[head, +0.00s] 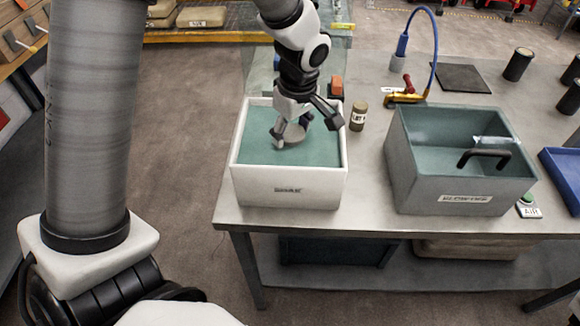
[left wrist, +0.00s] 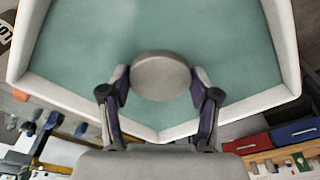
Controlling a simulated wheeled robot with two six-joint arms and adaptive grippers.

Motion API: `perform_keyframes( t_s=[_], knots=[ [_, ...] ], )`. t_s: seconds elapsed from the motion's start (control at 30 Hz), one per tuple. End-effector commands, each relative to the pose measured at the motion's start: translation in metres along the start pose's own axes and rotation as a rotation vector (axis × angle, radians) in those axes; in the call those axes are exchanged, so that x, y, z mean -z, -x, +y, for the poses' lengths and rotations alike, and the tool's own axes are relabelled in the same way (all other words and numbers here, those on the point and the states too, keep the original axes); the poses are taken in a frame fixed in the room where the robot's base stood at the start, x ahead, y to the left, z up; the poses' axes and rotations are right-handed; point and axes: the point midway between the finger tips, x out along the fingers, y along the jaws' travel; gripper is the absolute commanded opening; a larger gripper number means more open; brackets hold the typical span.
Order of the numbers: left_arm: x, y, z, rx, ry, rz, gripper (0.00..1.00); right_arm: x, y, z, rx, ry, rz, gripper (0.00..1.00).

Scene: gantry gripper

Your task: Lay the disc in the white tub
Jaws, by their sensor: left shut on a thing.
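The disc (left wrist: 161,76) is a flat, round grey piece. My left gripper (left wrist: 160,92) is shut on it, with one finger at each side of its rim. In the head view the disc (head: 291,136) is inside the outline of the white tub (head: 290,188), over its teal contents. I cannot tell whether it touches the teal surface. The tub is square, with a dark label on its front wall, and stands at the table's left end. In the head view the left gripper (head: 290,127) partly covers the disc. My right gripper is not in view.
A grey tub (head: 460,180) with a black handle stands to the right. A small labelled jar (head: 358,116) and a blue hose (head: 433,50) on a yellow-and-red fitting are between and behind the tubs. A clear panel (head: 258,62) stands behind the white tub.

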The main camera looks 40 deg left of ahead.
Motion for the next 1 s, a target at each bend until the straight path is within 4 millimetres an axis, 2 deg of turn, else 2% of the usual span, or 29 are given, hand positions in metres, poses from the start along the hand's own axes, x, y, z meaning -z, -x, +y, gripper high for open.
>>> perform_keyframes(
  t_s=[0.1,0.43,0.5,0.83,0.87,0.9,0.93,1.0],
  knots=[
    [-0.004,-0.027,-0.002,0.007,0.000,-0.002,0.12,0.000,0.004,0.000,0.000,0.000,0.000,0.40],
    [-0.010,-0.079,-0.001,0.004,-0.001,-0.002,0.12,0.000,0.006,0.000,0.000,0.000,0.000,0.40],
    [-0.011,-0.085,0.000,0.002,0.000,-0.002,0.12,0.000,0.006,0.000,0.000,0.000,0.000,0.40],
    [-0.011,-0.089,0.000,0.000,0.000,-0.002,0.12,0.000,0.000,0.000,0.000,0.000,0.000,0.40],
    [-0.011,-0.088,0.000,0.000,0.000,-0.002,0.69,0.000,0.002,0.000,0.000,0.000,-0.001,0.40],
    [-0.011,-0.088,0.000,0.000,0.000,-0.002,0.83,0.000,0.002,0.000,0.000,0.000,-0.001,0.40],
    [-0.011,-0.088,0.000,0.000,0.000,-0.002,0.87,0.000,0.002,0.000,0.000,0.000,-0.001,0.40],
    [-0.011,-0.088,0.000,0.001,0.000,-0.002,0.87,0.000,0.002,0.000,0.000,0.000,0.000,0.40]
  ],
)
